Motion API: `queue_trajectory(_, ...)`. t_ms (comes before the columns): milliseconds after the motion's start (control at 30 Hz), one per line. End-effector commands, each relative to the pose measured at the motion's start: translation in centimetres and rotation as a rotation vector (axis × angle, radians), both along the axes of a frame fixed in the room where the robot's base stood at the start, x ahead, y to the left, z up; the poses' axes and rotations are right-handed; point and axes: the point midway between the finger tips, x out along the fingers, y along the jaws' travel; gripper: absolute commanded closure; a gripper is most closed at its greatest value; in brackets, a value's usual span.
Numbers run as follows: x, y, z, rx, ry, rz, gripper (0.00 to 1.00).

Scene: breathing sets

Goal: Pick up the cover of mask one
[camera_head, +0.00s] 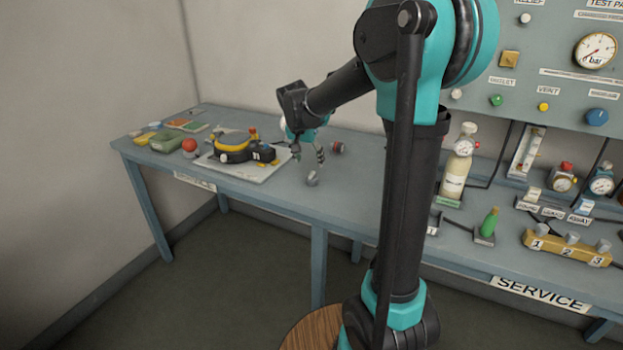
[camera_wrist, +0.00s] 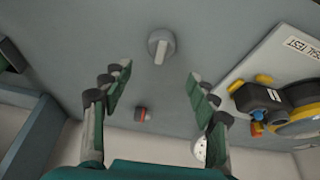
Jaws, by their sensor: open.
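A yellow and black mask (camera_head: 235,148) lies on a pale board (camera_head: 255,172) on the table; the wrist view shows part of the mask (camera_wrist: 290,115) at the right. A grey round cap with a raised grip (camera_head: 312,179) sits on the bare table beside the board; it also shows in the wrist view (camera_wrist: 161,47). I cannot tell for sure whether this cap is the cover of mask one. My gripper (camera_head: 308,157) is open and empty above the table near the cap. In the wrist view its fingers (camera_wrist: 159,77) are spread, with the cap beyond the tips.
A small red and grey part (camera_head: 337,147) lies behind the cap; it shows in the wrist view (camera_wrist: 142,114). A red ball (camera_head: 189,146) and green items stand at the far left. A cylinder (camera_head: 456,168) and a yellow numbered block (camera_head: 566,248) stand at the right.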

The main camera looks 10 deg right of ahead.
Motion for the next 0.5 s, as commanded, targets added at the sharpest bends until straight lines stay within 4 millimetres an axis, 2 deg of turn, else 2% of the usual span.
queue_trajectory(100, 0.6, -0.3, -1.6, 0.000, 0.000, 0.000, 0.41)
queue_trajectory(367, 1.0, -0.6, -3.2, 0.001, 0.000, 0.000, 0.41)
queue_trajectory(500, 1.4, -0.9, -5.2, 0.001, -0.001, -0.001, 0.41)
